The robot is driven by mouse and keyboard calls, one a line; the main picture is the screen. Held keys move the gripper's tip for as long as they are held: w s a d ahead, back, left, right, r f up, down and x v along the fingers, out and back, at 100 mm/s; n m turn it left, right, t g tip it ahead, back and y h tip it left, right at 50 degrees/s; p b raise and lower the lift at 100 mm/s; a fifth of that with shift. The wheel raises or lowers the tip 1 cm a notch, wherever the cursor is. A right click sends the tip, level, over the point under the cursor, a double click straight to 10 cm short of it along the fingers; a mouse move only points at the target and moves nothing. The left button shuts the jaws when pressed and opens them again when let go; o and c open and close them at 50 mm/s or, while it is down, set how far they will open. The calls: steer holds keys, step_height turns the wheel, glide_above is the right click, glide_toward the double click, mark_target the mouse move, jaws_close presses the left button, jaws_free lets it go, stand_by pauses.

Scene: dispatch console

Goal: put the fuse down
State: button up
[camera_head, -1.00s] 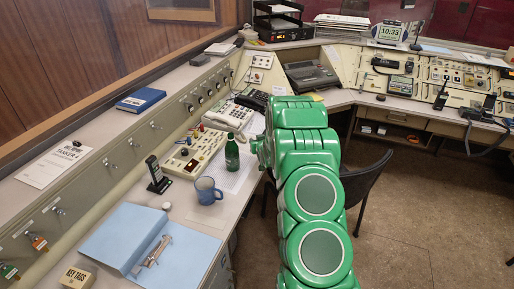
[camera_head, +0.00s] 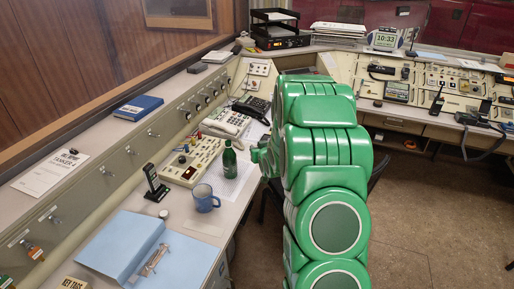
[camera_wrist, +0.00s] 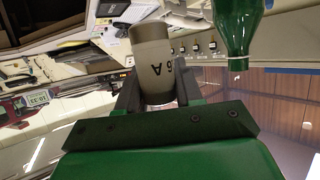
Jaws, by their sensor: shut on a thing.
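The fuse (camera_wrist: 152,52) is a grey-beige cylinder marked "6 A" in the wrist view. My gripper (camera_wrist: 157,92) is shut on it, with one dark finger on each side. In the head view the green end of my gripper (camera_head: 262,157) is over the right edge of the left desk, just right of the green bottle. My arm faces away there, and I cannot make out the fuse in that view. I cannot tell how high it is above the desk.
The green bottle (camera_head: 229,160) stands close to my gripper and also shows in the wrist view (camera_wrist: 237,25). A blue mug (camera_head: 205,199), a button panel (camera_head: 192,163), telephones (camera_head: 226,123) and a blue folder (camera_head: 128,246) occupy the desk. A white sheet (camera_head: 238,182) lies flat under the bottle.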

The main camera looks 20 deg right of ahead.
steer(key=shift+v, duration=0.85)
steer(key=shift+s+a+r, duration=0.25)
steer(key=shift+s, duration=0.2)
